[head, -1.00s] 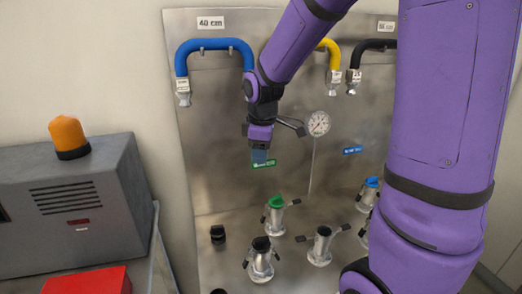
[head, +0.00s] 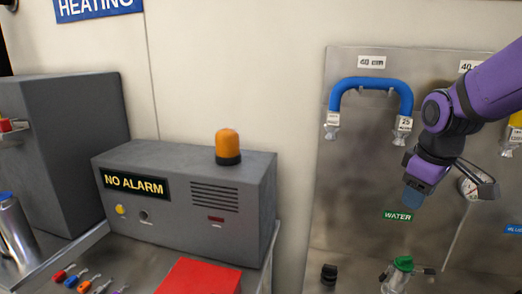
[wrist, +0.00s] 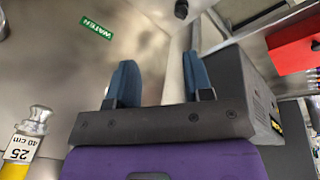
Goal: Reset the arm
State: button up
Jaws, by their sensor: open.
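My gripper (head: 412,192) is in front of the steel panel (head: 345,215) at the right of the head view, just right of and above the green WATER label (head: 398,216). In the wrist view my gripper (wrist: 158,80) shows two blue fingers spread apart, with nothing between them. My purple arm reaches in from the right edge of the head view.
A blue hose (head: 370,84) hangs on the panel. A green-topped valve (head: 403,264) and a gauge (head: 468,188) are near my gripper. Left are a grey NO ALARM box (head: 185,205) with an orange beacon (head: 228,146), and a red box (head: 200,277).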

jog(key=s+a+r+m+t, duration=0.1)
jog(key=s+r+m, duration=0.2)
jog(key=s, duration=0.5)
jog(key=s+a+r+m+t, duration=0.1)
jog(key=s+r+m, duration=0.3)
jog(key=s, duration=0.4)
jog(key=shift+a+y, duration=0.2)
jog(key=shift+y, duration=0.1)
